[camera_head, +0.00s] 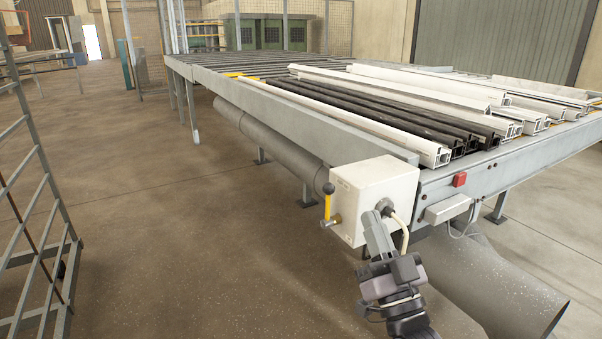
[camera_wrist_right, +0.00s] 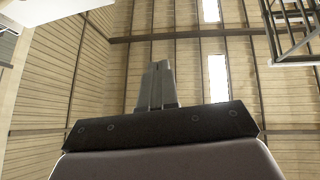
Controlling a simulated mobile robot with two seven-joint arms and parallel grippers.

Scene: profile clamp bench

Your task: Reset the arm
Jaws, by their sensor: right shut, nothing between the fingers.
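My right gripper (camera_head: 371,216) points upward in front of the right side of a white control box (camera_head: 355,190) at the near corner of the bench. In the right wrist view its two fingers (camera_wrist_right: 157,70) are together with nothing between them, against the ceiling. In the head view the fingers overlap the box beside a dark round fitting (camera_head: 385,206) with a pale cable; I cannot tell whether they touch it. My left gripper is not in view.
A yellow-handled lever (camera_head: 328,197) sticks out from the box's left side. White and dark profiles (camera_head: 430,150) lie on the roller bench. A red button (camera_head: 460,180) is on its front edge. A grey rack (camera_head: 40,200) stands left; the floor between is clear.

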